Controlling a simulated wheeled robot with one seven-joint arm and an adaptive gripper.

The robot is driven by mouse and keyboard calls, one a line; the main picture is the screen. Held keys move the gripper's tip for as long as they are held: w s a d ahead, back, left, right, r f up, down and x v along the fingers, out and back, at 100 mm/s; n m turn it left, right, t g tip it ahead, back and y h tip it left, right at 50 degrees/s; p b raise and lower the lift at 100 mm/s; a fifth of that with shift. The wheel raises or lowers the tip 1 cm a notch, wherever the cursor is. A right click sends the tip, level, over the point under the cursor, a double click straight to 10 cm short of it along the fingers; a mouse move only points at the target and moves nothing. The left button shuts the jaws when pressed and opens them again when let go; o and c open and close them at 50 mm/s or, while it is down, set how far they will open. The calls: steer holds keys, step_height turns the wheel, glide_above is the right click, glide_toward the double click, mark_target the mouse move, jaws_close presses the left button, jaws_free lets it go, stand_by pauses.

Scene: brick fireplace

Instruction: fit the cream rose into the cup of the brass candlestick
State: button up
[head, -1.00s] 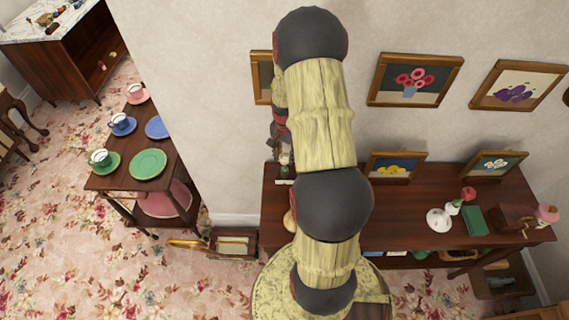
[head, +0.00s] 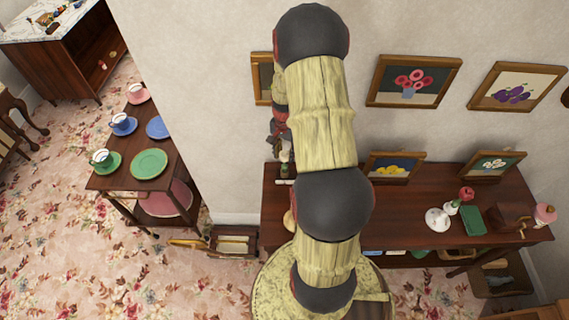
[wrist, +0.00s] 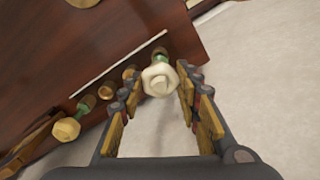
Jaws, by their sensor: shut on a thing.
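A cream rose (wrist: 160,80) with a short green stem shows between the fingertips of my gripper (wrist: 158,86) in the wrist view. The gripper is shut on it, above the table's edge. The stem points toward a small brass-brown cup-like piece (wrist: 159,51); I cannot tell whether it is in it or only above it. Small brass pieces (wrist: 105,90) stand in a row to the left, and a second cream rose (wrist: 67,129) on a green stem is at that row's left end. In the head view my gripper (head: 280,135) is partly hidden behind my arm, by the table's left end.
The dark wooden table (head: 400,225) runs along the wall. A white pot (head: 437,219), a green box (head: 473,219) and a brown box (head: 513,217) stand at its right. Framed pictures lean at its back (head: 393,167). A side table with cups and plates (head: 149,163) is at left.

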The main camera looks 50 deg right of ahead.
steer(key=shift+r, duration=0.4)
steer(key=shift+r+p, duration=0.85)
steer(key=shift+r, duration=0.15)
